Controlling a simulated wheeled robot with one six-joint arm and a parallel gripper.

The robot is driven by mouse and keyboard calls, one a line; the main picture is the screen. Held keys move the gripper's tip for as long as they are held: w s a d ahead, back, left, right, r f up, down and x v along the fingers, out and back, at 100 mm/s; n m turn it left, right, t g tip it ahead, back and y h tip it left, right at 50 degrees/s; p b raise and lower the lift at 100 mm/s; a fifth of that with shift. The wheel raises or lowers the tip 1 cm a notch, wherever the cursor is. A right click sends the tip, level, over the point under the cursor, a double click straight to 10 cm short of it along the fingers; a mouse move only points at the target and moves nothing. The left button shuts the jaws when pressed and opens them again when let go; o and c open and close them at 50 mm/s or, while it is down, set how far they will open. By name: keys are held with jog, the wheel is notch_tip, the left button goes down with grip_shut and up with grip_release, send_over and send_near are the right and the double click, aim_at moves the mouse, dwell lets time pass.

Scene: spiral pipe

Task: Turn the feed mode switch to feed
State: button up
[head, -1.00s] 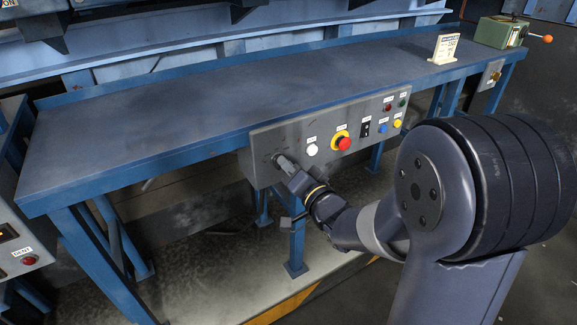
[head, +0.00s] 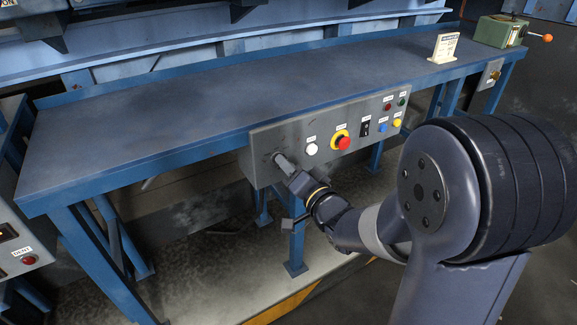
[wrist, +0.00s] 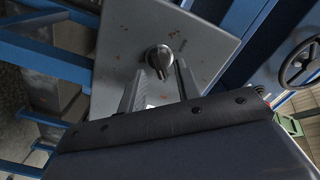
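The feed mode switch appears to be the dark round knob with a light pointer (wrist: 159,58) on a grey panel face (wrist: 205,32) in the wrist view. A small label beside it is too blurred to read. My gripper (wrist: 159,74) is open, with one finger on each side just below the knob in the picture. I cannot tell whether either finger touches it. In the head view my gripper (head: 279,158) is at the left end of the grey control box (head: 262,143), and it hides the knob there.
The box also carries a white button (head: 312,149), a red emergency button on yellow (head: 343,142), a black switch (head: 366,127) and several small buttons. It hangs under the front edge of a long blue table (head: 150,125). A handwheel (wrist: 300,64) shows at right in the wrist view.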

jog(key=v, duration=1)
jog(key=shift+p, duration=0.35)
jog(key=x, duration=1)
jog(key=shift+w+a+b, duration=0.2)
jog(key=shift+w+b, duration=0.05)
jog(key=shift+b, duration=0.15)
